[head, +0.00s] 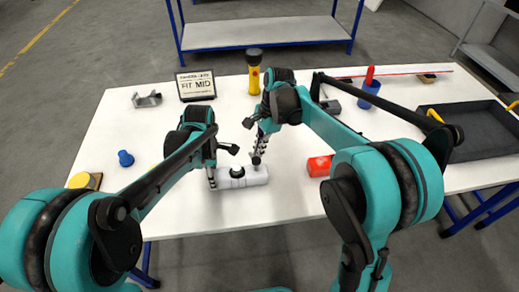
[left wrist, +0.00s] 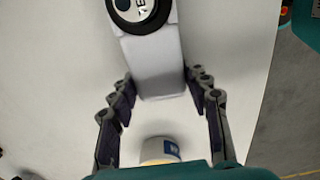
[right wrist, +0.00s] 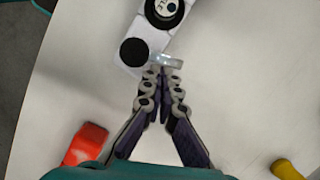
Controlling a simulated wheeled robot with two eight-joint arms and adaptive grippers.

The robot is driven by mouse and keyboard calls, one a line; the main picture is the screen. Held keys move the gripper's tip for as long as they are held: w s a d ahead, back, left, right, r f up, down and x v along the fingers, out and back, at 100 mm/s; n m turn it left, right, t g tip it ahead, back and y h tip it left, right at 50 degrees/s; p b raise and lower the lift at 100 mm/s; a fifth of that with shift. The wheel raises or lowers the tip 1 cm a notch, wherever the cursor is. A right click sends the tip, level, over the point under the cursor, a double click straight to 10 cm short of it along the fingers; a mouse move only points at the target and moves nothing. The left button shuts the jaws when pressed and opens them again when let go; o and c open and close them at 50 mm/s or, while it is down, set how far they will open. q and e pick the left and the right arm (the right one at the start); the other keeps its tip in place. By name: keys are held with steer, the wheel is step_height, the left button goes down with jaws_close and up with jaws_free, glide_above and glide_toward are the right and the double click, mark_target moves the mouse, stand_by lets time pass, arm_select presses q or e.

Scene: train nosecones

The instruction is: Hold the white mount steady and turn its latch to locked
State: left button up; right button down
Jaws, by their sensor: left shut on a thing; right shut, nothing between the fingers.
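The white mount (head: 256,174) lies near the table's front edge, with a black-ringed round part on top. It also shows in the left wrist view (left wrist: 158,75) and right wrist view (right wrist: 112,38). My left gripper (head: 212,181) is shut on its left end, one finger along each side. My right gripper (right wrist: 160,72) is shut and empty, its fingertips at the mount's other end. A small pale lever, seemingly the latch (right wrist: 168,62), lies right at those fingertips beside a black round knob (right wrist: 133,52). I cannot tell contact or the latch's setting.
A red block (head: 320,166) lies right of the mount. Behind are a sign (head: 196,86), a yellow flashlight (head: 254,75) and a blue cup (head: 368,95). A dark tray (head: 440,152) is at right.

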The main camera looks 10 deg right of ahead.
steer(key=shift+w+a+n, duration=0.1)
steer(key=shift+a+n, duration=0.2)
steer(key=shift+n, duration=0.6)
steer(key=n, duration=0.1)
steer(key=a+n+g, duration=0.1)
steer(key=n, duration=0.1)
steer(key=a+n+h, duration=0.1)
steer(key=n, duration=0.1)
steer(key=shift+s+a+n+g+h, duration=0.25)
steer(key=shift+a+n, duration=0.1)
steer(key=shift+n, duration=0.7)
steer(key=shift+s+a+n+g+h, duration=0.15)
steer(key=shift+a+n+h, duration=0.15)
steer(key=shift+n, duration=0.75)
steer(key=shift+s+a, duration=0.2)
steer(key=shift+a, duration=0.1)
stand_by(0.4)
